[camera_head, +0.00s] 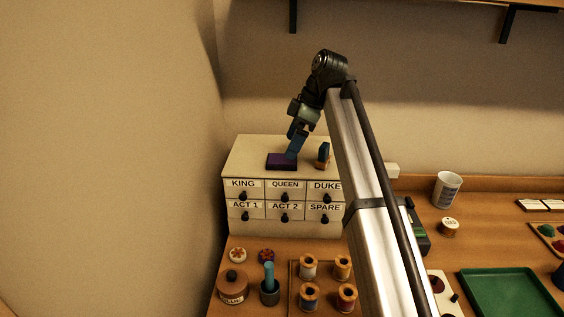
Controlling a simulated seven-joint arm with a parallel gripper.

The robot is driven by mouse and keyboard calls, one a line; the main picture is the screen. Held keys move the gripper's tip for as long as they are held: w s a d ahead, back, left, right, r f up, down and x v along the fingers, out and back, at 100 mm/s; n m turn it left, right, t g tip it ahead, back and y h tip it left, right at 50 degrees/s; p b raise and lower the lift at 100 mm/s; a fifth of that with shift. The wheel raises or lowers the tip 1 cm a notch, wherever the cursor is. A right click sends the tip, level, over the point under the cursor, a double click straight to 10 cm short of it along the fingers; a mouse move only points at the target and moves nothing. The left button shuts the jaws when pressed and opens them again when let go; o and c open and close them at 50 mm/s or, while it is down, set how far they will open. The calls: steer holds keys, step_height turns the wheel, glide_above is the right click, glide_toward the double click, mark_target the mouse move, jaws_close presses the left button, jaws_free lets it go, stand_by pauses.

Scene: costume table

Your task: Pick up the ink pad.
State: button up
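A flat, dark purple pad (280,163), which looks like the ink pad, lies on top of the white drawer cabinet (250,150) near its front edge. My gripper (291,154) reaches down over the pad's right rear part, with its bluish fingers pointing down and to the left. The fingertips look very close to the pad or touching it; I cannot tell which. The fingers overlap in this view, so their opening is hidden.
A small blue and wooden object (323,154) stands just right of the gripper on the cabinet. My arm crosses the cabinet's right side. Spools in a tray (293,284), a lidded pot (233,287), a white cup (446,189) and a green tray (508,290) are on the table.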

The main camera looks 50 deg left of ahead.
mark_target(283, 159)
steer(key=shift+x, duration=2.3)
steer(key=shift+s, duration=0.1)
steer(key=shift+c, duration=0.5)
steer(key=c, duration=1.1)
